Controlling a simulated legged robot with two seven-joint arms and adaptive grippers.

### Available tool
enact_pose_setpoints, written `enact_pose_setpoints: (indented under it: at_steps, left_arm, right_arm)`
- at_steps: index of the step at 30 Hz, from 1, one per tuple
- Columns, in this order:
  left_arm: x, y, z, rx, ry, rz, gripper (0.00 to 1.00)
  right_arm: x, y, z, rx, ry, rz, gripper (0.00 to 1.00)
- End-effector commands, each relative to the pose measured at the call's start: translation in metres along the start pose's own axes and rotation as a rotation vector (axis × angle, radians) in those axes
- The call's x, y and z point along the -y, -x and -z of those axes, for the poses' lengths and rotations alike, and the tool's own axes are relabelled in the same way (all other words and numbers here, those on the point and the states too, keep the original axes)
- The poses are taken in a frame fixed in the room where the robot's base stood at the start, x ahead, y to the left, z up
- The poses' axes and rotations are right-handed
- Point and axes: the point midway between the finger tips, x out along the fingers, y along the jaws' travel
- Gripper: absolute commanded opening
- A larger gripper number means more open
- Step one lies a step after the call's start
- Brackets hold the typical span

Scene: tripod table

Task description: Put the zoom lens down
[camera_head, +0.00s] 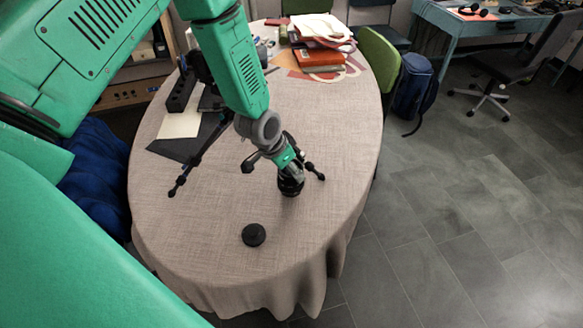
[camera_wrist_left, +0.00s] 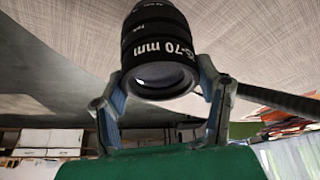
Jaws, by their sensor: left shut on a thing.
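The black zoom lens (camera_head: 291,184) is at the end of my left gripper (camera_head: 287,168), over the middle of the cloth-covered round table (camera_head: 300,235). In the left wrist view the lens (camera_wrist_left: 158,45) sits between the two fingers of the left gripper (camera_wrist_left: 162,82), which are shut on it. White "-70 mm" lettering and the glass end of the lens face that camera. I cannot tell whether the lens touches the cloth. A black tripod (camera_head: 192,165) is partly hidden behind my arm, with legs spread on both sides. My right gripper is not in view.
A black round disc (camera_head: 254,235) lies in front of the lens. A dark mat (camera_head: 178,148) with a pale sheet (camera_head: 180,124) lies at the left. Books and papers (camera_head: 322,48) are stacked at the back.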

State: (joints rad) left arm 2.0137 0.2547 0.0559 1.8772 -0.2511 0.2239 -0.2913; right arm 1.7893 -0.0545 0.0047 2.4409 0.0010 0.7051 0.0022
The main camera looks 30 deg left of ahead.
Motion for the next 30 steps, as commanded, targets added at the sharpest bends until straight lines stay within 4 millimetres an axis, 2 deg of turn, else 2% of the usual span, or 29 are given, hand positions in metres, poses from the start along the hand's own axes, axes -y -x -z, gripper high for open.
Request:
enact_pose_setpoints:
  at_steps: [18, 19, 21, 30]
  left_arm:
    - [0.000, -0.010, -0.004, -0.002, 0.000, 0.000, 0.09]
    - [0.000, -0.010, -0.003, -0.002, 0.000, 0.000, 0.65]
    - [0.000, -0.010, -0.003, -0.002, 0.000, 0.000, 0.83]
    - [0.000, -0.008, -0.004, 0.001, 0.000, 0.000, 0.83]
  right_arm:
    - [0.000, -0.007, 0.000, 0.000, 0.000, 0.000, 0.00]
    - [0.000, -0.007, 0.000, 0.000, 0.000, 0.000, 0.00]
    - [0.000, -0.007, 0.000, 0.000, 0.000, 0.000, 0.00]
    - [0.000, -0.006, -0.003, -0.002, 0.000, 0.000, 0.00]
